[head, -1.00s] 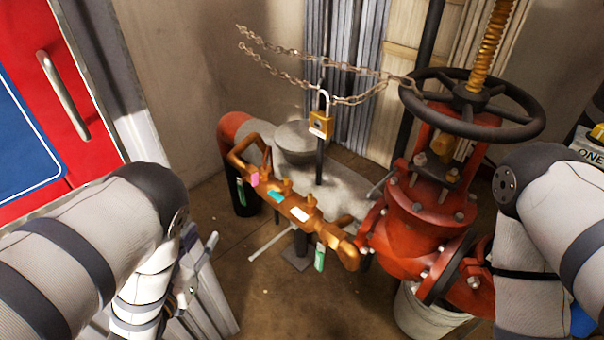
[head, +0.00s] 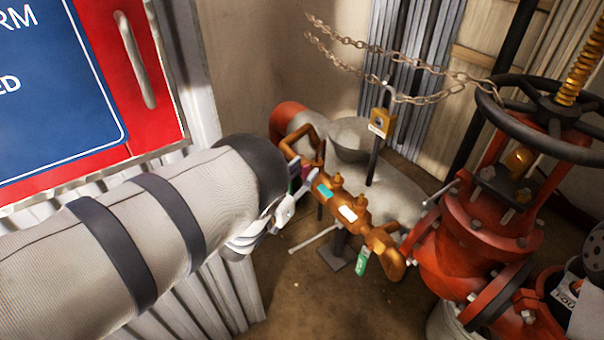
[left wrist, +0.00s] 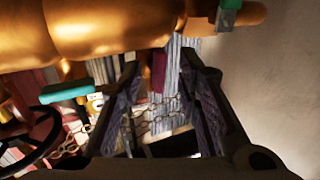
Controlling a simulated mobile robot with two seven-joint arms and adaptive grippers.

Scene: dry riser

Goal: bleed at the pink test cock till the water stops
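The brass assembly (head: 376,236) runs beside the red valve, with pink, teal (head: 325,190) and white (head: 347,213) handles along its top. My left gripper (head: 299,186) is at the far end of the brass assembly and largely covers the pink test cock (head: 308,171). In the left wrist view my left gripper (left wrist: 160,62) has its fingers apart, with the dark pink handle (left wrist: 158,72) between them. I cannot tell whether the fingers touch it. The teal handle (left wrist: 65,93) lies to the left there. No water is visible. My right gripper is out of view.
A red gate valve (head: 485,225) with a black handwheel (head: 550,125) stands at the right. A chain (head: 400,60) with a brass padlock (head: 381,122) hangs behind. A red and blue cabinet (head: 60,95) is at the left. A pale bucket (head: 442,322) sits below the valve.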

